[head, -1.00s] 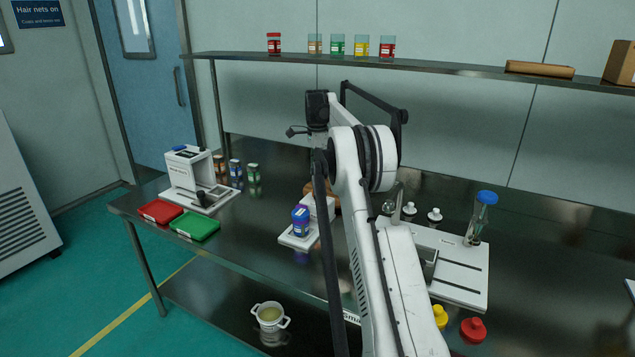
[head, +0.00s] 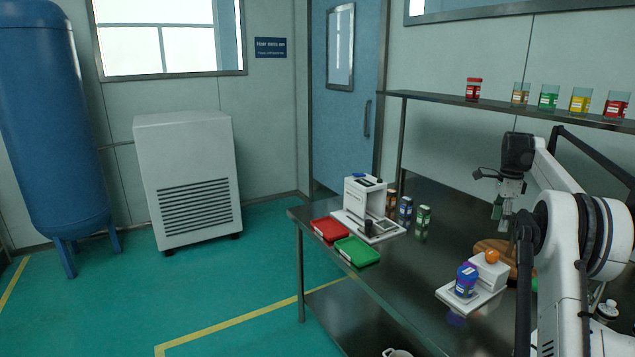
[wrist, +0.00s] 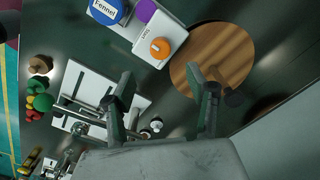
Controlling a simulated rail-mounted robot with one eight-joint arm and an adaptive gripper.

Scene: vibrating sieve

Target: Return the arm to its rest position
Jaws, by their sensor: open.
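My gripper (head: 503,212) hangs from my raised arm above the steel table, at the right of the head view. In the wrist view its two fingers (wrist: 166,98) are spread apart with nothing between them. A round wooden board (wrist: 228,62) lies below and beyond the fingers. A white device with an orange knob (wrist: 160,48) stands beside the board. A jar with a blue lid marked Fennel (wrist: 106,10) is on the device's plate; the jar also shows in the head view (head: 466,281). The gripper is apart from all of these.
A red tray (head: 329,229), a green tray (head: 357,251) and a white machine (head: 364,202) stand at the table's left end, with small jars behind. A shelf (head: 445,98) with several jars runs above. The floor (head: 240,290) to the left is clear.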

